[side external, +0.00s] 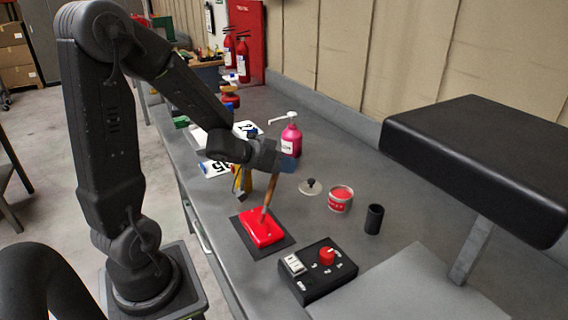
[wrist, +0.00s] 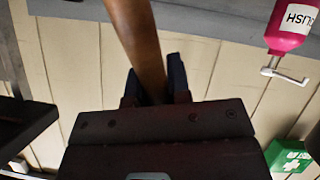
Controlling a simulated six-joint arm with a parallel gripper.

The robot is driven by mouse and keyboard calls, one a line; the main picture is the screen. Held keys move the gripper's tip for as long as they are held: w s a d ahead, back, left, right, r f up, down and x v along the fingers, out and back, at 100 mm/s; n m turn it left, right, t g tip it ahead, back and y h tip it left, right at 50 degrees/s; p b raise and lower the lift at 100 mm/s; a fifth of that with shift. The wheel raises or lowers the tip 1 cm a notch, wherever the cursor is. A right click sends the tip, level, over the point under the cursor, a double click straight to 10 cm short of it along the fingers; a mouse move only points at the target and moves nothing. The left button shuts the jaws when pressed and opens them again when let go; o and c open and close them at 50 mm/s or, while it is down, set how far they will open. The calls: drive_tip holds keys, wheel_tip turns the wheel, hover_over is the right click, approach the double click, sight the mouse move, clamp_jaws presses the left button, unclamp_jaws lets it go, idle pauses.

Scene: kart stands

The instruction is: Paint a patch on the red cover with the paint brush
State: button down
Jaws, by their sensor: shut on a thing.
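The red cover (side external: 262,227) lies on a dark mat (side external: 281,243) on the grey bench. My gripper (side external: 272,172) is above it, shut on the wooden handle of the paint brush (side external: 270,190). The brush hangs down, slightly tilted, with its lower end at the red cover; I cannot tell whether the bristles touch. In the wrist view the brush handle (wrist: 137,40) runs up between the two dark fingers (wrist: 156,88). An open tin of red paint (side external: 341,197) stands right of the cover, with a lid (side external: 311,187) beside it. No separate painted patch can be made out.
A black control box with a red knob (side external: 318,270) sits in front of the mat. A black cup (side external: 374,219) stands right of the tin. A pink pump bottle (side external: 291,139) is behind my gripper. A large black padded block (side external: 480,165) overhangs the right side.

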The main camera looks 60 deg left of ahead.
drive_tip(key=shift+d, duration=0.6)
drive_tip(key=shift+a, duration=0.1)
drive_tip(key=shift+a, duration=0.65)
drive_tip(key=shift+a, duration=0.75)
drive_tip(key=shift+d, duration=0.15)
drive_tip(key=shift+d+f, duration=0.1)
drive_tip(key=shift+d, duration=0.65)
